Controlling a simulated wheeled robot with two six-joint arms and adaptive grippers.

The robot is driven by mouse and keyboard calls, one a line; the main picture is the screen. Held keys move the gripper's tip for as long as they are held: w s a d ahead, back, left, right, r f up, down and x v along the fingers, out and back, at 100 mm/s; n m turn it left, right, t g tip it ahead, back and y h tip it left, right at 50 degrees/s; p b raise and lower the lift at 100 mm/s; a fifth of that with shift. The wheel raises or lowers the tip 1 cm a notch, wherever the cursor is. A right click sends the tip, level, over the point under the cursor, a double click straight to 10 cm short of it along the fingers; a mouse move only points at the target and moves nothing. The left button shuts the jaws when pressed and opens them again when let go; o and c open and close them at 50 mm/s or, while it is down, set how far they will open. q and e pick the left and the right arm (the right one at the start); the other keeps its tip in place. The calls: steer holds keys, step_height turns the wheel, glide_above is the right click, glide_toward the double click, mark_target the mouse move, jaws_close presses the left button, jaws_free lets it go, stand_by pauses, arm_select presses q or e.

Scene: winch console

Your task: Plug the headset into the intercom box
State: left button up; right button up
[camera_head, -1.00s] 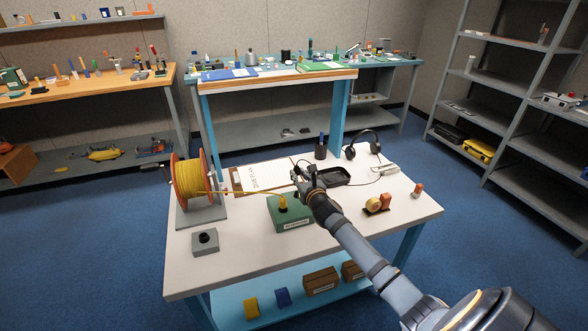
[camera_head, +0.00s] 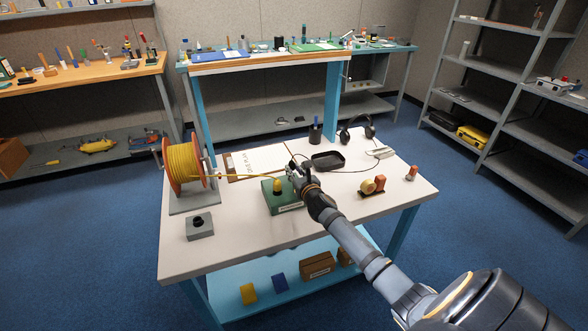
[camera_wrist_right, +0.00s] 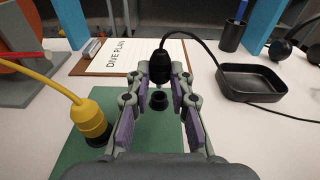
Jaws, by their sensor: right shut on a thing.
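The headset (camera_head: 357,130) rests at the back right of the white table, with its black cord running across the table. The green intercom box (camera_head: 270,197) stands near the middle, with a yellow plug (camera_wrist_right: 92,124) seated at its left. My right gripper (camera_head: 297,174) is shut on the black headset plug (camera_wrist_right: 160,68), also seen from the wrist (camera_wrist_right: 163,82). The plug points down above the round black socket (camera_wrist_right: 159,101) in the box top. A gap shows between plug and socket in the wrist view. My left gripper is not in view.
A yellow cable reel (camera_head: 184,165) stands at the left, its cable running to the yellow plug. A black tray (camera_head: 328,161), pen cup (camera_head: 315,135) and dive plan clipboard (camera_head: 258,161) lie behind the box. A grey block (camera_head: 200,228) is front left. The front table strip is clear.

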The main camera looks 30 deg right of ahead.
steer(key=shift+f, duration=0.2)
stand_by(0.6)
steer(key=shift+p, duration=0.3)
steer(key=shift+p, duration=0.55)
stand_by(0.8)
steer(key=shift+f+b, duration=1.05)
steer(key=shift+f, duration=0.2)
steer(key=o, duration=1)
steer(key=shift+c, duration=0.2)
